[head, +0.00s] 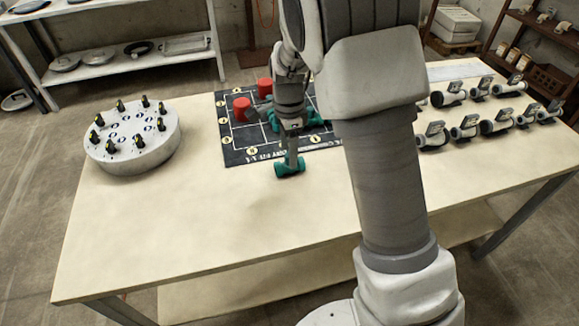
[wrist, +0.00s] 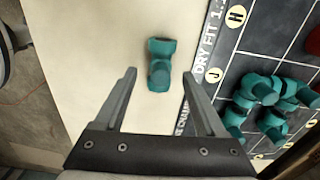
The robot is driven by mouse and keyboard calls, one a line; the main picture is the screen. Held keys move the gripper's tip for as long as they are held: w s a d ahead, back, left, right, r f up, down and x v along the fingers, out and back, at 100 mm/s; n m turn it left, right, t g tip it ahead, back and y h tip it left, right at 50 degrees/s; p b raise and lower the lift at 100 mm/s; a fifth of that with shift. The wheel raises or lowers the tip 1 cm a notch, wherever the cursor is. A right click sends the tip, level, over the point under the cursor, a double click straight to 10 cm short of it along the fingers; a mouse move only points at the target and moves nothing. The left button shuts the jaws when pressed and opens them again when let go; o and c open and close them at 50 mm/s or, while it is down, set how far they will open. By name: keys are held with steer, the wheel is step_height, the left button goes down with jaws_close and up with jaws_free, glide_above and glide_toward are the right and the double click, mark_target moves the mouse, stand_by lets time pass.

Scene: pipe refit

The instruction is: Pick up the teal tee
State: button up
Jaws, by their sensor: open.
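In the wrist view my gripper (wrist: 160,75) is open and empty. Its two fingers point toward the tee, with the tee centred between and slightly beyond the tips. Contact is not visible. Several more teal fittings (wrist: 262,90) sit clustered on the dark mat to the right; my arm partly hides them in the head view.
The dark labelled mat (head: 237,150) holds red fittings (head: 242,109) too. A round grey stand (head: 133,140) with black-and-yellow pegs is at the left of the table (head: 200,230). Several dark-and-white fittings (head: 465,126) stand at the right. The front left tabletop is clear.

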step_height(320, 180, down, 5)
steer(key=shift+w+d+f+b, duration=0.1)
steer(key=shift+d+b, duration=0.05)
steer(key=shift+b, duration=0.45)
jaws_close()
